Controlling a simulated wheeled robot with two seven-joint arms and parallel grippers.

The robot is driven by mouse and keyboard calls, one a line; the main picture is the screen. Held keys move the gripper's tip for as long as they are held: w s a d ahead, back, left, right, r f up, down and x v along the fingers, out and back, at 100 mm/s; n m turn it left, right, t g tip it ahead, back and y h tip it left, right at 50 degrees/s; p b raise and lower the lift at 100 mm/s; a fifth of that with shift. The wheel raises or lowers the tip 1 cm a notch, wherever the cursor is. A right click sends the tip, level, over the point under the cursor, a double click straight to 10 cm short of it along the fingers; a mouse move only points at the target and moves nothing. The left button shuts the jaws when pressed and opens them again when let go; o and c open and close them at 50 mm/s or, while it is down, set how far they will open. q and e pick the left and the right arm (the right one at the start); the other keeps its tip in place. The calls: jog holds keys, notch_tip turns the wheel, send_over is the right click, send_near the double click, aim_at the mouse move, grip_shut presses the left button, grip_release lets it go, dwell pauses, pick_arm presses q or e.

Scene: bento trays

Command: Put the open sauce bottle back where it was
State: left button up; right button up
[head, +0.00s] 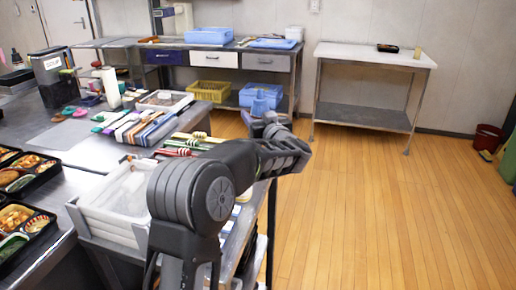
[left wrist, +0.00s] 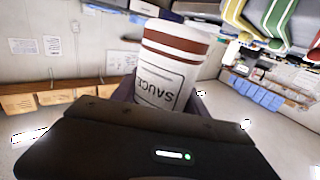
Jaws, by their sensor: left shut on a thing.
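A white sauce bottle with brown bands and a dark-lettered SAUCE label (left wrist: 170,65) sits between the fingers of my left gripper (head: 268,124) in the left wrist view. The gripper is shut on it. Its lettering appears upside down there, and the end nearer the gripper body is hidden. In the head view my left arm reaches over the counter edge, its gripper over the floor side. I cannot make out the bottle there. My right gripper is not in view.
The steel counter at left holds a white bin (head: 118,222), several colored utensils (head: 150,128), a white cylinder (head: 111,88) and filled bento trays (head: 38,185). A white-topped table (head: 360,55) at the back bears a small dark tray (head: 388,48) and a beige item (head: 419,53). The wooden floor at right is clear.

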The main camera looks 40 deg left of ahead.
pick_arm(q)
jog(key=shift+f, duration=1.1)
jog(key=shift+f+b, duration=0.55)
jog(key=shift+f, duration=1.95)
jog(key=shift+f, duration=0.2)
jog(key=o, duration=0.7)
jog(key=shift+c, duration=0.2)
jog(key=shift+r, duration=0.15)
